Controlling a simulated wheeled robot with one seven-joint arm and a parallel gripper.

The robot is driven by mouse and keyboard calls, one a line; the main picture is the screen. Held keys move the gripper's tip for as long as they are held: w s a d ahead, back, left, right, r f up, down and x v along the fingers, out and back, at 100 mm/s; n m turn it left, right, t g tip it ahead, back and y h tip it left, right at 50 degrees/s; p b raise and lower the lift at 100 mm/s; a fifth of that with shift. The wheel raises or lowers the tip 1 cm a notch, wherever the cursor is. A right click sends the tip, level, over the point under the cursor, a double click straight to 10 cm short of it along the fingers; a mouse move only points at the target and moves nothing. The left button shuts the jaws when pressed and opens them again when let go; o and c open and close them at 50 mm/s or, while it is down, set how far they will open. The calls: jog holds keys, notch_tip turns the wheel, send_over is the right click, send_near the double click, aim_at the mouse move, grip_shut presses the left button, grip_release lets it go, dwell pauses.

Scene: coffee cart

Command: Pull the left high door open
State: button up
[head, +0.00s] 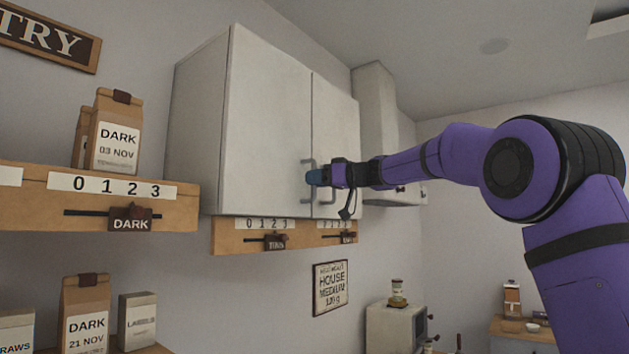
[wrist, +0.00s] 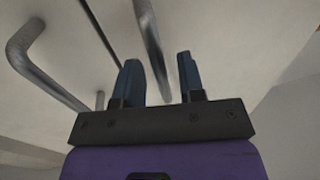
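The high cabinet has a wide, pale left door (head: 262,125) and a right door (head: 338,130); both look shut. Each has a grey bar handle low beside the middle seam. My gripper (head: 316,178) is at the left door's handle (head: 307,201) in the head view, partly covering it. In the wrist view my gripper's two blue fingers (wrist: 158,82) stand apart. A metal bar (wrist: 149,35) runs between them with gaps on both sides. Another handle (wrist: 48,72) shows at the left there, across the dark seam. Whether a fingertip touches the bar is unclear.
A wooden rail (head: 226,238) with number labels and sliders is fixed just below the cabinet. A wooden shelf (head: 45,195) with a coffee bag (head: 116,135) is at the left. A coffee machine (head: 393,330) stands lower right. Room in front of the left door looks free.

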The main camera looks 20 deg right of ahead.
jog(key=shift+w+a, duration=0.25)
jog(key=shift+a, duration=0.1)
grip_shut()
jog(key=shift+s, duration=0.15)
